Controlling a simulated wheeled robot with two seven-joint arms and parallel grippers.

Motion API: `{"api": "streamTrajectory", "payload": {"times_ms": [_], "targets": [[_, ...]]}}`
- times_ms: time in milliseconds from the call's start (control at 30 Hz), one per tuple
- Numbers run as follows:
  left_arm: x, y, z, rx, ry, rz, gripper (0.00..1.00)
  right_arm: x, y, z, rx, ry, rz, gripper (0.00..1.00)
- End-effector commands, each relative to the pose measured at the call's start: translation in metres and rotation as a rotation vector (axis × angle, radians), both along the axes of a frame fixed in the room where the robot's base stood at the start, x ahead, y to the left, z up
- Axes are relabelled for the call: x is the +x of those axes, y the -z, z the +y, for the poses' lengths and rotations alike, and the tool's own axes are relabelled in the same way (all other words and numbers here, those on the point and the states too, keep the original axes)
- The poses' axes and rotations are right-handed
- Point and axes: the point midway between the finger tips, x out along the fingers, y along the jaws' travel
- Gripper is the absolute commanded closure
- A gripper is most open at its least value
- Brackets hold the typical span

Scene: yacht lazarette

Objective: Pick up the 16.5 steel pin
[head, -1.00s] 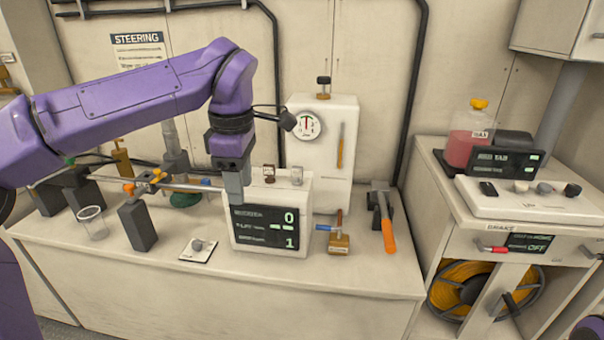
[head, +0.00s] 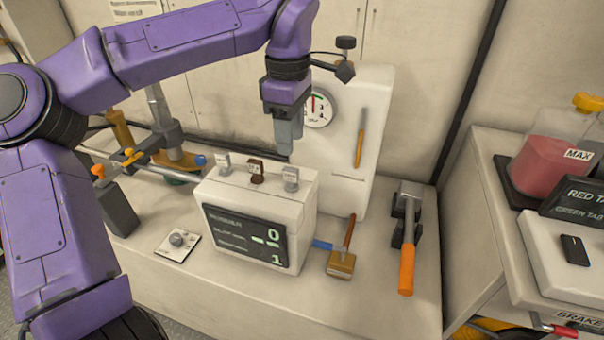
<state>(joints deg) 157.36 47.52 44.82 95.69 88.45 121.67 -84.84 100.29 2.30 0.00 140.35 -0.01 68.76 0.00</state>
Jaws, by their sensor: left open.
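Three small labelled pins stand in a row on top of a white box (head: 250,195) with a dark display. The left pin (head: 222,162) and the right pin (head: 290,180) are silvery like steel; the middle pin (head: 256,174) is brown. Their labels are too small to read, so I cannot tell which is the 16.5. My left gripper (head: 286,152) points down, open, above and close behind the right pin in the picture. I see nothing held, and I cannot tell whether it touches the pin. My right gripper is out of view.
A white panel with a dial gauge (head: 316,107) stands behind the box. A small plate with a knob (head: 177,245) lies to the left. The red-liquid jug (head: 548,158) is on the right cabinet.

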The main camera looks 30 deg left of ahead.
Motion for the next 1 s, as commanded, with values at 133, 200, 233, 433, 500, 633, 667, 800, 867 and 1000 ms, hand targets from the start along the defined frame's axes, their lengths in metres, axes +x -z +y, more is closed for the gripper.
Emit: {"api": "streamTrajectory", "payload": {"times_ms": [133,200,233,433,500,633,667,800,867,1000], "targets": [[0.000,0.030,0.000,-0.001,0.001,0.003,0.54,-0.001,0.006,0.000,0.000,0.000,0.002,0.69],[0.000,0.036,0.000,0.000,0.000,0.002,0.54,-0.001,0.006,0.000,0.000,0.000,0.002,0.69],[0.000,0.040,-0.001,-0.001,0.000,0.002,0.54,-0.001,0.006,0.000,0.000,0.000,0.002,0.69],[-0.003,0.074,-0.005,-0.002,0.001,0.005,0.54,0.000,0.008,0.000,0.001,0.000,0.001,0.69],[-0.002,0.084,-0.004,-0.001,0.000,0.004,0.54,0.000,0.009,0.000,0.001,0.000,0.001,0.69],[-0.002,0.091,-0.004,-0.001,-0.001,0.001,0.54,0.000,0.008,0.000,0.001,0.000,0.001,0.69],[-0.002,0.091,-0.004,-0.001,-0.001,0.001,0.54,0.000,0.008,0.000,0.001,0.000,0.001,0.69],[-0.002,0.090,-0.004,-0.001,-0.001,0.001,0.57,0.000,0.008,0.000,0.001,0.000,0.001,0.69],[-0.002,0.090,-0.004,-0.001,-0.001,0.001,0.77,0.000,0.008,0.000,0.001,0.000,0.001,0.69],[-0.002,0.090,-0.004,-0.001,-0.001,0.000,1.00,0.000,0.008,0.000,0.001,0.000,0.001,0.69]]}}
